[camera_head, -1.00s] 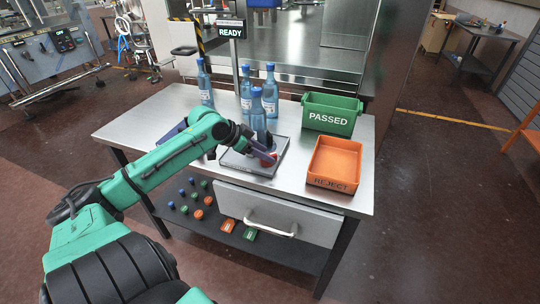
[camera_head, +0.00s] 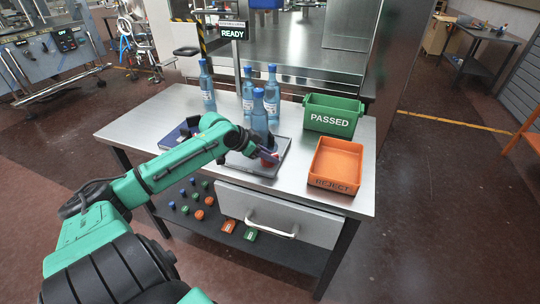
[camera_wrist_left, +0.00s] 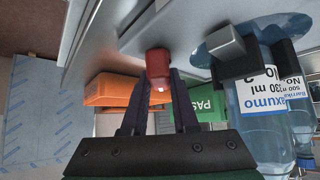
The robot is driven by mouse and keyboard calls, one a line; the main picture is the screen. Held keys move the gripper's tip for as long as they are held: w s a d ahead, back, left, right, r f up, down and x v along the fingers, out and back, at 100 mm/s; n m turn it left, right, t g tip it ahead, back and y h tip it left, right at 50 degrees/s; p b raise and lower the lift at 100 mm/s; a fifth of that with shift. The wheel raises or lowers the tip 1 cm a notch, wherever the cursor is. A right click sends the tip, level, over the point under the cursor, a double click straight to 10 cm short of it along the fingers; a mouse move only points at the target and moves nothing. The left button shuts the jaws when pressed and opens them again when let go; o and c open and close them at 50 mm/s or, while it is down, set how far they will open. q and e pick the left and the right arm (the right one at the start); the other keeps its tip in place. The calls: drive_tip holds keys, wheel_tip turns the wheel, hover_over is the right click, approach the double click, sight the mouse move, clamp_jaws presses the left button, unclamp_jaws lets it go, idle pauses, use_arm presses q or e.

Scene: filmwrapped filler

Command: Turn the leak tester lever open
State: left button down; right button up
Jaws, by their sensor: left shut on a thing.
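The leak tester (camera_head: 246,166) is a grey flat unit on the steel table, with a blue bottle (camera_head: 259,122) standing upright on it. Its red lever knob (camera_wrist_left: 158,62) shows in the left wrist view between my fingertips, and a little red shows at the gripper in the head view. My left gripper (camera_head: 270,156) is at the front right of the tester, shut on the red knob. In the left wrist view the labelled bottle (camera_wrist_left: 262,103) is right of my fingers. My own arm hides part of the tester. My right gripper is not in view.
Several blue bottles (camera_head: 272,84) stand behind the tester, near a READY sign (camera_head: 232,33) on a post. A green PASSED bin (camera_head: 331,119) and an orange REJECT tray (camera_head: 333,184) are at the right. A blue object (camera_head: 176,134) lies left. The table's front right corner is clear.

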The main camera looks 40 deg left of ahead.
use_arm(q)
drive_tip(key=shift+r+n+y+p, duration=0.15)
drive_tip(key=shift+n+y+p, duration=0.2)
drive_tip(key=shift+p, duration=0.3)
drive_tip(key=n+y+p, duration=0.2)
drive_tip(key=n+p, duration=0.2)
drive_tip(key=p, duration=0.1)
drive_tip(key=shift+d+r+t+y, duration=0.1)
drive_tip(key=shift+t+y, duration=0.25)
drive_tip(key=shift+t, duration=0.05)
drive_tip(key=n+y+p, duration=0.2)
drive_tip(key=n, duration=0.1)
drive_tip(key=shift+f+n+y+p, duration=0.2)
drive_tip(key=shift+n+y+p, duration=0.1)
drive_tip(key=shift+y, duration=0.1)
drive_tip(key=n+g+y, duration=0.1)
drive_tip(key=n+y, duration=0.1)
drive_tip(key=shift+f+n+p, duration=0.1)
drive_tip(key=shift+n+p, duration=0.25)
drive_tip(key=shift+p, duration=0.05)
drive_tip(key=shift+f+n+g+y, duration=0.1)
drive_tip(key=shift+n+g+y, duration=0.45)
drive_tip(key=shift+n, duration=0.35)
drive_tip(key=shift+n+g+y+b, duration=0.4)
drive_tip(key=shift+n+g+y, duration=0.3)
drive_tip(key=shift+n, duration=0.5)
drive_tip(key=shift+n+g+y+b, duration=0.55)
drive_tip(key=shift+n+g, duration=0.2)
drive_tip(key=shift+n, duration=0.45)
drive_tip(key=shift+s, duration=0.1)
